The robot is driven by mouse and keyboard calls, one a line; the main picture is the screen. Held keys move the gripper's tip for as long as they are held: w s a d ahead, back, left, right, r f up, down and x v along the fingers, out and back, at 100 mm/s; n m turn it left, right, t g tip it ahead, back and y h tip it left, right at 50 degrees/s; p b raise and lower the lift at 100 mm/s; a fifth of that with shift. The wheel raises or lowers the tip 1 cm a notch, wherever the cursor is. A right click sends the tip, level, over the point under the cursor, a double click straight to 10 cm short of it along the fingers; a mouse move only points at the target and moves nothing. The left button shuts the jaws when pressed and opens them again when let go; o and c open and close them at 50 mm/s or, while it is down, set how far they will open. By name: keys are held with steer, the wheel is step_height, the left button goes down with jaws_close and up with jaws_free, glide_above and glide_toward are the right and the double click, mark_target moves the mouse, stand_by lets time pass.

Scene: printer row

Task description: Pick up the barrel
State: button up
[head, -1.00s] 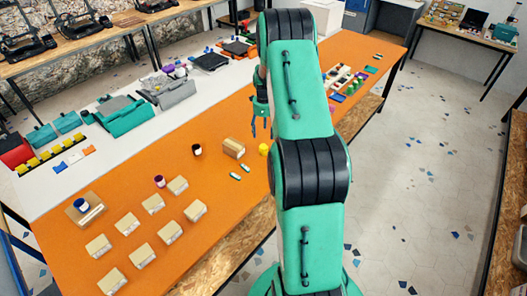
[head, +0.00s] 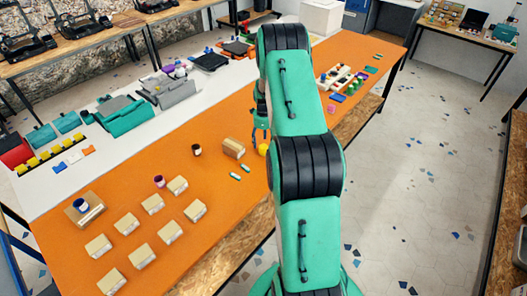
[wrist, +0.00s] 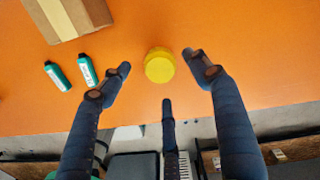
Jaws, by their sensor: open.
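The yellow barrel (wrist: 159,65) stands on the orange table top near its front edge, seen from above in the wrist view. In the head view the barrel (head: 262,149) shows just left of my arm and is partly hidden. My gripper (wrist: 160,78) is open, with two dark fingers on either side of the barrel and a third below it in the picture. The fingers look apart from the barrel. In the head view my gripper (head: 261,134) is just above the barrel, partly covered by my arm.
Two small green-and-white bottles (wrist: 73,74) and a cardboard box (wrist: 75,15) lie left of the barrel. A dark cup (head: 197,150) and several small boxes (head: 153,204) are farther left on the table.

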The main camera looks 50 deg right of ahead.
mark_target(263, 147)
steer(key=shift+w+f, duration=0.1)
steer(key=shift+f, duration=2.5)
steer(key=c, duration=1.1)
